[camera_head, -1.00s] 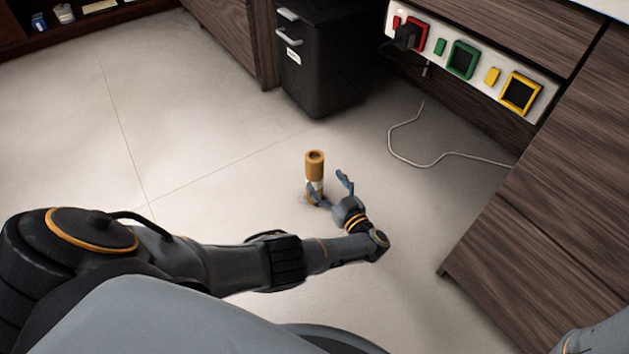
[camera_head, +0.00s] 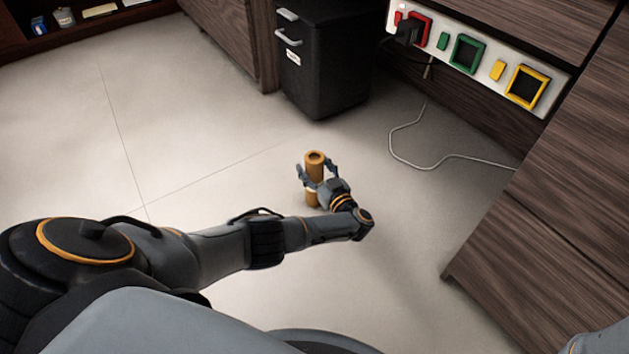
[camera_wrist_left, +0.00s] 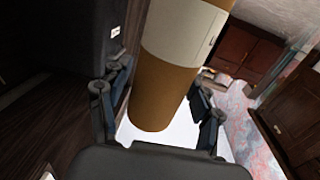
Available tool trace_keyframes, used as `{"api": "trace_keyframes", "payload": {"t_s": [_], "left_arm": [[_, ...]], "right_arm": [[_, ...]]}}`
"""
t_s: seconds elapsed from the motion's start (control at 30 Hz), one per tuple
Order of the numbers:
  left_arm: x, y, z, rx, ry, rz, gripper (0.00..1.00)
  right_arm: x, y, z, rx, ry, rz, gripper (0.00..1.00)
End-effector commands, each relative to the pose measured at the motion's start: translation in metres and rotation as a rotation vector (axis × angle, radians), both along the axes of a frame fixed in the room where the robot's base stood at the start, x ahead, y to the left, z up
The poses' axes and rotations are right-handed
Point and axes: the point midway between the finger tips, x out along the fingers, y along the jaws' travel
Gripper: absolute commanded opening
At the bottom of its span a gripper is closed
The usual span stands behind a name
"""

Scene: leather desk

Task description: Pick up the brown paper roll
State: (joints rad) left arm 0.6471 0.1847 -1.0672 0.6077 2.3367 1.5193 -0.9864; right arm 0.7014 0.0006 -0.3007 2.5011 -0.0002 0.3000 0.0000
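The brown paper roll (camera_head: 314,170) stands upright on the floor, with a dark hollow in its top end. My left gripper (camera_head: 316,166) reaches it from the lower right, one finger on each side of the roll. In the left wrist view the roll (camera_wrist_left: 158,92), brown with a pale band, runs between the two spread fingers. The fingers look open around it, with small gaps at its sides. My right gripper is out of view.
A black cabinet (camera_head: 325,65) stands behind the roll. A white cable (camera_head: 408,155) lies on the floor to the right, below a panel of coloured sockets (camera_head: 468,54). Wooden drawers (camera_head: 555,190) stand at the right. The floor around the roll is clear.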

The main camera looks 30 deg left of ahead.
Motion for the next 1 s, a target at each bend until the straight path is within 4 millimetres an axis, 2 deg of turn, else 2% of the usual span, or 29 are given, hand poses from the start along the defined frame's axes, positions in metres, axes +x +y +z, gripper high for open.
{"api": "trace_keyframes", "payload": {"t_s": [0.03,0.27,0.67,0.77,0.9,0.97,1.0], "left_arm": [[0.0,0.0,0.0,0.0,0.0,0.0,0.46],[0.0,0.0,0.0,0.0,0.0,0.0,0.0],[0.0,-0.001,0.005,0.0,-0.001,0.0,0.0],[0.0,-0.001,0.012,-0.001,0.0,0.0,0.0],[0.0,-0.001,0.031,-0.002,0.0,0.002,0.0],[-0.002,-0.002,0.042,-0.004,0.002,0.002,0.0],[-0.005,-0.007,0.047,-0.002,0.002,-0.001,0.0]], "right_arm": [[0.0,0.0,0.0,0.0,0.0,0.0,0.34],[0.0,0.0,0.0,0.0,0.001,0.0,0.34],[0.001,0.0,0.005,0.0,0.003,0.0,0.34],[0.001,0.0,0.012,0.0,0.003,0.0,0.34],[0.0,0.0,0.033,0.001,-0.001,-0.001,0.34],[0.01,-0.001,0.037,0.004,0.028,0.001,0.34],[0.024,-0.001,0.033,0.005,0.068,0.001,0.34]]}}
